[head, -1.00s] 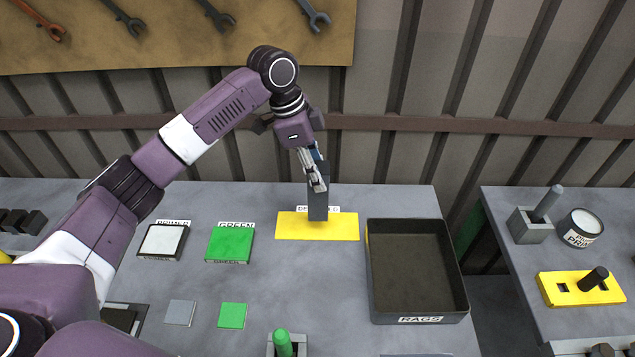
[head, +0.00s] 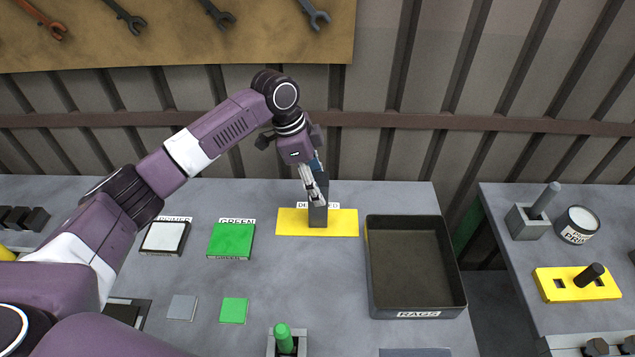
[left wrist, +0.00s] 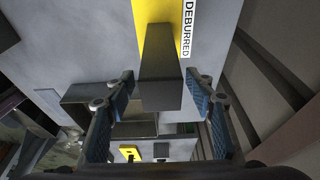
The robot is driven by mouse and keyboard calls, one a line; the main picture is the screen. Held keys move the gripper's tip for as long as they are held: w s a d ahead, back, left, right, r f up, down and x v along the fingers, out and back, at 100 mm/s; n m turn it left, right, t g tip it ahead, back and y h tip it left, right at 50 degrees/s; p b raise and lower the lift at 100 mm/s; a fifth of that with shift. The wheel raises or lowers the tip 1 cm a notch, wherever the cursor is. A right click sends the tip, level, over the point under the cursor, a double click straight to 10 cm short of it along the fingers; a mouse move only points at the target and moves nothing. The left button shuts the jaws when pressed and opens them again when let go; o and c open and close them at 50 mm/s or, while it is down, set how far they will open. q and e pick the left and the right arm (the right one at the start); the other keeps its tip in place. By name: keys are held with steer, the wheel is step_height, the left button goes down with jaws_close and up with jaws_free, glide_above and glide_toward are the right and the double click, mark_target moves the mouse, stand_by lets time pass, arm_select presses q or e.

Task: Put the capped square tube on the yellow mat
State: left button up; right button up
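The capped square tube (head: 318,216) is a dark grey block standing upright on the yellow mat (head: 343,223). In the left wrist view the tube (left wrist: 160,75) rises from the yellow mat (left wrist: 150,12), beside the DEBURRED label. I cannot make out its cap as a separate part. My left gripper (head: 318,190) is at the tube's upper end. In the left wrist view my left gripper (left wrist: 158,82) is open, its blue-padded fingers on either side of the tube with a gap to each. My right gripper is not in view.
A dark RAGS bin (head: 462,285) stands right of the mat. A green pad (head: 232,240) and a white PRIMER pad (head: 165,237) lie to its left. A green peg (head: 283,338) stands in front. Bare table lies between the mat and the small squares.

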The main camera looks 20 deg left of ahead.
arm_select(q)
steer(key=shift+a+r, duration=0.15)
steer(key=shift+r, duration=0.4)
steer(key=b+v, duration=0.2)
steer(key=v, duration=0.9)
steer(key=shift+b, duration=0.3)
steer(key=shift+s, duration=0.1)
